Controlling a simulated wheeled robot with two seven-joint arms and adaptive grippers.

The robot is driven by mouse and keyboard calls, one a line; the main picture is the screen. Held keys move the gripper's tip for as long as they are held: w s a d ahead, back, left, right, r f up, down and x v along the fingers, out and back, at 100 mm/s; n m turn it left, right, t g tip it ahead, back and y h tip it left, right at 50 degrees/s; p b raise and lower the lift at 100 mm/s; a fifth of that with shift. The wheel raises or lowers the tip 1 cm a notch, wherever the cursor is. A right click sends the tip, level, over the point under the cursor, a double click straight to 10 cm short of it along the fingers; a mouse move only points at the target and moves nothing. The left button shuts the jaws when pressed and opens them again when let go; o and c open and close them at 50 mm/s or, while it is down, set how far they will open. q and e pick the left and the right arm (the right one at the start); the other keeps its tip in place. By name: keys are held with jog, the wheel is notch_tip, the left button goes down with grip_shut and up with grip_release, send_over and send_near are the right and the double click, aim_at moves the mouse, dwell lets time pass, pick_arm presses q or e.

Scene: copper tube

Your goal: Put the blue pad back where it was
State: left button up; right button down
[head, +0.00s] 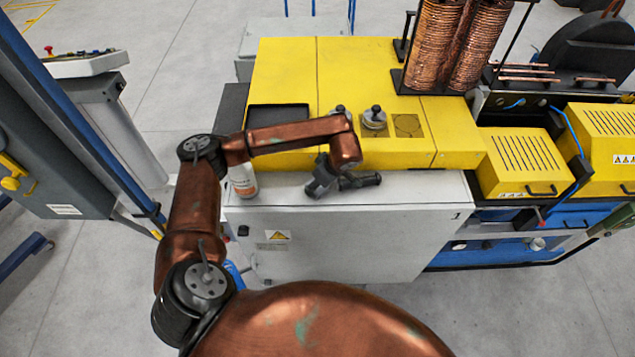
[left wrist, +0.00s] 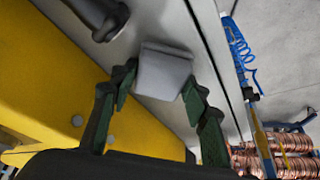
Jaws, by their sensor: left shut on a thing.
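In the left wrist view a pale blue-grey block (left wrist: 164,72), which looks like the pad, sits between the two fingertips of my left gripper (left wrist: 158,78). The gripper is shut on it. Its colour looks more grey than blue here. In the head view my left gripper (head: 321,178) is low over the grey cabinet top, in front of the yellow housing. The pad cannot be made out there, and whether it touches the surface cannot be told. My right gripper is not in view.
A dark cylindrical part (head: 362,180) is close beside the gripper. A white bottle (head: 243,181) stands to the left on the cabinet top (head: 425,187), whose right part is clear. Behind are a black tray (head: 279,114), a knobbed metal piece (head: 374,120) and copper coils (head: 437,48).

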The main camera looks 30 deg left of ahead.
pick_arm(q)
jog(key=shift+f, duration=0.3)
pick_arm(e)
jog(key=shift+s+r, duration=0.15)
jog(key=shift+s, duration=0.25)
pick_arm(q)
jog(key=shift+f, duration=0.15)
jog(key=o, duration=1.1)
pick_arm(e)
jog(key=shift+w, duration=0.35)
